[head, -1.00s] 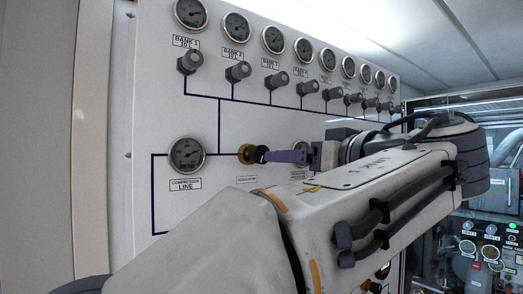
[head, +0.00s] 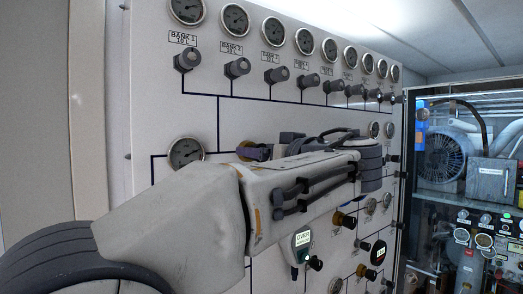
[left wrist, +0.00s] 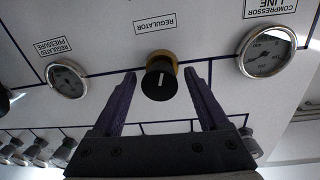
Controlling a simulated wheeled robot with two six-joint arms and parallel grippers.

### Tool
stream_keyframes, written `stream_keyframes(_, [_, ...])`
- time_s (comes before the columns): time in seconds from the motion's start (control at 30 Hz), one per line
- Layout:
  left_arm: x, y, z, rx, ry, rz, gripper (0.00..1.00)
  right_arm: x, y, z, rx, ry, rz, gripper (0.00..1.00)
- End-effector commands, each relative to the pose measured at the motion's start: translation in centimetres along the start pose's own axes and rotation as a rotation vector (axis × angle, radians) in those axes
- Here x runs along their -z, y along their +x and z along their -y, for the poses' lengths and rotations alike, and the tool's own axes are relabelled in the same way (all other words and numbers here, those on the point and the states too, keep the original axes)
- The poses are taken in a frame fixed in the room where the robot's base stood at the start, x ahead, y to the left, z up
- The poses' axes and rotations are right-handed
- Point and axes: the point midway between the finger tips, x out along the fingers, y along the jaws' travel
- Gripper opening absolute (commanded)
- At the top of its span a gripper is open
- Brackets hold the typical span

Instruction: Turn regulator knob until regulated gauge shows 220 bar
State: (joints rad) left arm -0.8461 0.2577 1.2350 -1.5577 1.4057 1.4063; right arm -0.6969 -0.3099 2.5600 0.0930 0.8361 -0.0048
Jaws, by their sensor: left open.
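The regulator knob (left wrist: 159,80), black with a pale line on a brass collar, stands on the white panel below the REGULATOR label in the left wrist view. My left gripper (left wrist: 160,74) is open, with its purple fingers on either side of the knob and gaps showing. In the head view my left gripper (head: 261,152) is beside the brass collar (head: 243,148), and the black knob is hidden. The regulated pressure gauge (left wrist: 66,80) shows in the left wrist view, too small to read; in the head view my arm hides it. My right gripper is not in view.
The compressor line gauge (head: 186,153) is left of the regulator in the head view. A row of bank knobs (head: 237,68) and gauges runs above. More valves and a lit display (head: 303,239) sit below my left arm. An equipment frame (head: 440,190) stands at right.

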Motion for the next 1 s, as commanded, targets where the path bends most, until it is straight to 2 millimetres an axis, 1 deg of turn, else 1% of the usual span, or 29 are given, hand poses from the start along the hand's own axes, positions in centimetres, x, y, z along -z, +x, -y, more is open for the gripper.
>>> stream_keyframes(0.07, [0.0, 0.0, 0.0, 0.0, 0.0, 0.0, 0.77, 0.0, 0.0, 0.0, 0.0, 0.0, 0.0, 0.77])
stream_keyframes(0.17, [0.0, 0.0, 0.0, 0.0, 0.0, 0.0, 0.43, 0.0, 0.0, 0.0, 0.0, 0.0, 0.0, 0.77])
stream_keyframes(0.2, [0.0, 0.0, 0.0, 0.0, 0.0, 0.0, 0.27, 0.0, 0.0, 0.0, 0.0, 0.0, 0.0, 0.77])
stream_keyframes(0.27, [0.0, 0.0, 0.0, 0.0, 0.0, 0.0, 0.04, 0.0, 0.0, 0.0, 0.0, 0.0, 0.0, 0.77])
stream_keyframes(0.3, [0.0, -0.1, 0.0, 0.0, 0.0, 0.0, 0.0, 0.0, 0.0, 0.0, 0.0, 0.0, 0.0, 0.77])
stream_keyframes(0.47, [0.0, -0.1, 0.0, 0.0, 0.007, 0.001, 0.0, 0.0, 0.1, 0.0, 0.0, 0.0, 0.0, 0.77])
stream_keyframes(0.67, [-0.1, -0.1, 0.0, 0.0, 0.07, 0.005, 0.0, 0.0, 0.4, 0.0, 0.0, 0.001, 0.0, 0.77])
stream_keyframes(1.0, [0.0, -0.1, -0.1, -0.002, 0.298, 0.02, 0.0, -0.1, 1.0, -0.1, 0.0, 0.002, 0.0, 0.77])
